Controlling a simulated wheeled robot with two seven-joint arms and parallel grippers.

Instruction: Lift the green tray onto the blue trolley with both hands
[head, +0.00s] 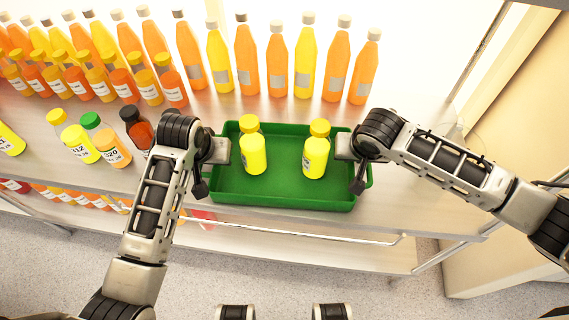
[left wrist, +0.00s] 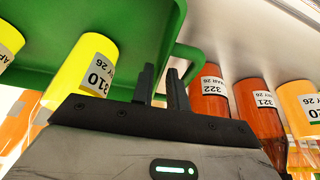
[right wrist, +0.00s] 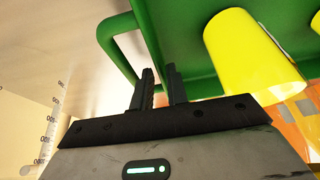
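The green tray (head: 280,194) sits on the shelf near its front edge, with two yellow bottles (head: 253,153) (head: 316,157) standing in it. My left gripper (head: 222,151) is at the tray's left side, and my right gripper (head: 345,146) is at its right side. In the left wrist view the fingers (left wrist: 163,85) are close together at the tray's side by its handle (left wrist: 200,60). In the right wrist view the fingers (right wrist: 161,85) are likewise close together by the other handle (right wrist: 108,45). Both look shut on the tray's side; the exact contact is partly hidden.
Rows of orange and yellow bottles (head: 245,63) stand behind the tray. Several labelled bottles (head: 104,138) stand to its left, near my left arm. A lower shelf with more bottles (head: 75,197) lies below, fronted by a metal rail (head: 300,233). No blue trolley is in view.

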